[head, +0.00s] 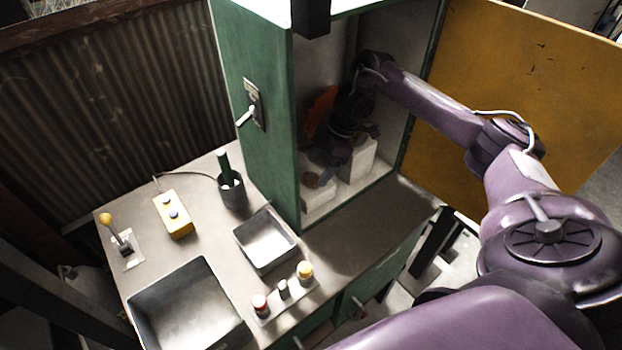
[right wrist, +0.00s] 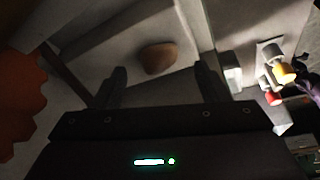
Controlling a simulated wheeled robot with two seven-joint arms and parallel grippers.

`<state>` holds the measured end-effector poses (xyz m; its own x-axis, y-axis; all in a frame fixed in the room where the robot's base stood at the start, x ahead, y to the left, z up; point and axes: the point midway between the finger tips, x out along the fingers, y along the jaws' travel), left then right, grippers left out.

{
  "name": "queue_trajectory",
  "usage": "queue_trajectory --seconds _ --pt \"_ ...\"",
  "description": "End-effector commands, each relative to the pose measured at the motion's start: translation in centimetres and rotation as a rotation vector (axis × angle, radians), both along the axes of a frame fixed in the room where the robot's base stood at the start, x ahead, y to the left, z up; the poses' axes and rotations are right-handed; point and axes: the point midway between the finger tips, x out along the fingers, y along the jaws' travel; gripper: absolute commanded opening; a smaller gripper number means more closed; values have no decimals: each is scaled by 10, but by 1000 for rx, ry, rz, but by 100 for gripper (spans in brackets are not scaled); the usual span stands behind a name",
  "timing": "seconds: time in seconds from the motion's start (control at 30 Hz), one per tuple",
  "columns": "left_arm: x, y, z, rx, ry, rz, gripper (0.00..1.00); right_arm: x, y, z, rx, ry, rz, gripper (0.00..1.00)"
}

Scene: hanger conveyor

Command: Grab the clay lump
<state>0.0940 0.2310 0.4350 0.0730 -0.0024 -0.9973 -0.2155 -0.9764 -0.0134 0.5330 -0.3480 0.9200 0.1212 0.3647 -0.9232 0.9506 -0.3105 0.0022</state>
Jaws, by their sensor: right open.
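The clay lump (right wrist: 158,58) is a small brown rounded piece on a pale surface in the right wrist view. In the head view a brown patch (head: 312,180) low inside the green cabinet appears to be the same lump, partly hidden in shadow. My right gripper (head: 327,163) reaches into the cabinet, just above and beside it. In the right wrist view the fingers of my right gripper (right wrist: 163,82) are spread, with the lump beyond them, between their tips in the picture. Nothing is held. My left gripper is not in view.
The green cabinet (head: 258,150) has its yellow door (head: 535,90) open on the right. Inside are a white block (head: 357,160) and an orange jagged-edged object (right wrist: 18,105) beside my gripper. A counter with trays, buttons and a lever (head: 106,220) stands in front and left.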

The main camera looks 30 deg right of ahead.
Motion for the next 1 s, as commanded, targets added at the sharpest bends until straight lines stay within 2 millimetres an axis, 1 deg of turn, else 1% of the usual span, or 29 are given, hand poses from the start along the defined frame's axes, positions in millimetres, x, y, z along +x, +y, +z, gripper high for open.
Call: queue_trajectory --seconds 0.03,0.1,0.2,0.3,0.47,0.57,0.87,1.0 --pt "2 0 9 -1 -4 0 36 -2 3 -6 0 6 1 68" --pt "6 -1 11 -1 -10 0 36 0 6 -17 0 5 1 68" --pt "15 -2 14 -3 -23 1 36 1 9 -27 -1 3 1 68" --pt "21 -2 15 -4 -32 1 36 2 10 -30 -2 1 1 68" --pt "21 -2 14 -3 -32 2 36 2 10 -31 -2 1 1 68" --pt "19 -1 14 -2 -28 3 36 2 10 -31 -2 1 1 58" --pt "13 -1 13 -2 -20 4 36 2 10 -31 -2 1 1 19" --pt "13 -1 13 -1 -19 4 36 2 10 -30 -1 0 1 18"
